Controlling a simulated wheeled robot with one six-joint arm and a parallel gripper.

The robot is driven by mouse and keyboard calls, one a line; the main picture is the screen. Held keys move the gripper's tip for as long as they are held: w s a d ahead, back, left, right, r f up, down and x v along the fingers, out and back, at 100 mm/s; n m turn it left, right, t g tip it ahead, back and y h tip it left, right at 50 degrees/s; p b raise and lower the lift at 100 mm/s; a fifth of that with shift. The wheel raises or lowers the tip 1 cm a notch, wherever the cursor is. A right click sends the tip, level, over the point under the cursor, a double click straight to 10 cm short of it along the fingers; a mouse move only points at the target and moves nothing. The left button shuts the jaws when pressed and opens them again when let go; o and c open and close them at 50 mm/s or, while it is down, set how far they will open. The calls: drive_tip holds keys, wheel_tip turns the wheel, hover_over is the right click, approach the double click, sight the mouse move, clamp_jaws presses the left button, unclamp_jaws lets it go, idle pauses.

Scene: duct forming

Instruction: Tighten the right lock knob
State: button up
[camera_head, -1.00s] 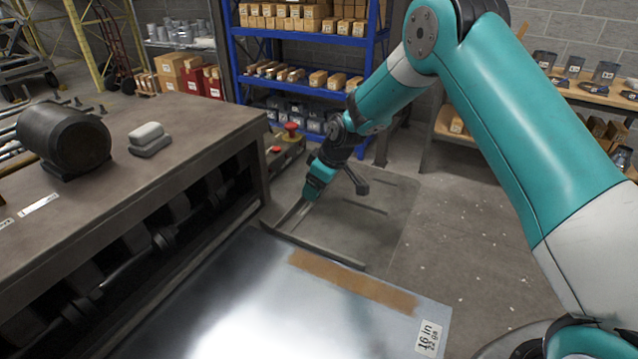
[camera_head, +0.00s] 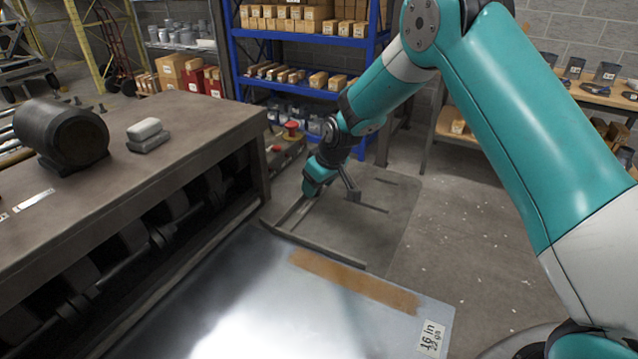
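My gripper (camera_head: 313,188) is low beyond the right end of the workbench-like machine (camera_head: 158,133), above the floor mat. No part can be picked out for sure as the right lock knob. Two small red knob-like parts, a farther one (camera_head: 291,127) and a nearer one (camera_head: 277,148), show just past the machine's right end, left of and beyond my gripper. They stand apart from it in the picture.
A shiny metal sheet (camera_head: 290,300) with a brown strip and a "16 in" label lies in front. A dark cylinder (camera_head: 62,135) and a grey block (camera_head: 147,136) sit on the machine top. Blue shelving (camera_head: 232,60) stands behind. Floor at right (camera_head: 465,235) is clear.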

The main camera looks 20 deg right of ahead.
drive_tip(key=shift+o, duration=1.1)
drive_tip(key=b+v, duration=0.2)
drive_tip(key=v, duration=1.5)
drive_tip(key=shift+r, duration=0.25)
drive_tip(key=shift+d, duration=0.1)
